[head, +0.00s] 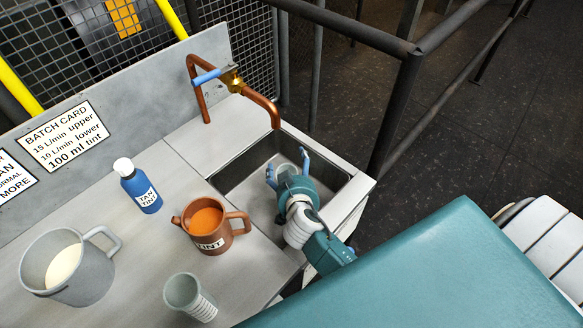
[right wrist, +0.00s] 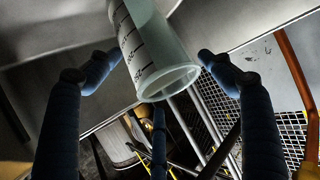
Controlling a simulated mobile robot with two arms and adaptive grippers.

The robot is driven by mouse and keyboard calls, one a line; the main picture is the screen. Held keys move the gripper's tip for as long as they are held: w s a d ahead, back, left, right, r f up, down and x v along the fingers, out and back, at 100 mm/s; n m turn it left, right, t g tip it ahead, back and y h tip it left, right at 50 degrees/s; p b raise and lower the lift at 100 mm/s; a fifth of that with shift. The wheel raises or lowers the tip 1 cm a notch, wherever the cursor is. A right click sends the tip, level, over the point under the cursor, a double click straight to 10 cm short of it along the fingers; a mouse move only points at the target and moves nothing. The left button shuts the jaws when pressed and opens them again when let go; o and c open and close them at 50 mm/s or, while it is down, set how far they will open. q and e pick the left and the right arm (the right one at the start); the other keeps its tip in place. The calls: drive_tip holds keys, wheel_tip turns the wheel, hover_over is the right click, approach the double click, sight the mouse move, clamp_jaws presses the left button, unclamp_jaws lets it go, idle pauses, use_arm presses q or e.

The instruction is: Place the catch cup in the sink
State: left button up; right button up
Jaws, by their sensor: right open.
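A pale, translucent cup with measuring marks (right wrist: 150,55) is between the spread blue fingers of my right gripper (head: 287,166) in the right wrist view. The fingers stand apart from its sides, with gaps on both sides. In the head view, the right gripper reaches down into the metal sink (head: 238,184), under the copper tap. Only a small part of that cup (head: 286,171) shows there, past the gripper. A similar ribbed grey cup (head: 190,297) stands on the counter's front. Neither cup carries a readable name. My left gripper is out of view.
A copper TINT jug (head: 209,228) with orange liquid stands left of the sink. A blue TAN TINT bottle (head: 138,187) and a grey mug (head: 68,266) stand farther left. The copper tap (head: 262,104) overhangs the sink's back. Metal railings rise to the right.

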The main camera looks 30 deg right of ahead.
drive_tip(key=shift+r+p, duration=0.35)
drive_tip(key=shift+r, duration=0.05)
drive_tip(key=shift+r+p, duration=0.5)
drive_tip(key=v, duration=0.3)
drive_tip(key=shift+s+a+f+p, duration=0.15)
drive_tip(key=shift+s+a+p, duration=0.1)
drive_tip(key=shift+s+p, duration=0.15)
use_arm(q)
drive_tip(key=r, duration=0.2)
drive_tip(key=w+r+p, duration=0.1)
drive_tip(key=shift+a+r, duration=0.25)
use_arm(e)
drive_tip(key=v, duration=0.8)
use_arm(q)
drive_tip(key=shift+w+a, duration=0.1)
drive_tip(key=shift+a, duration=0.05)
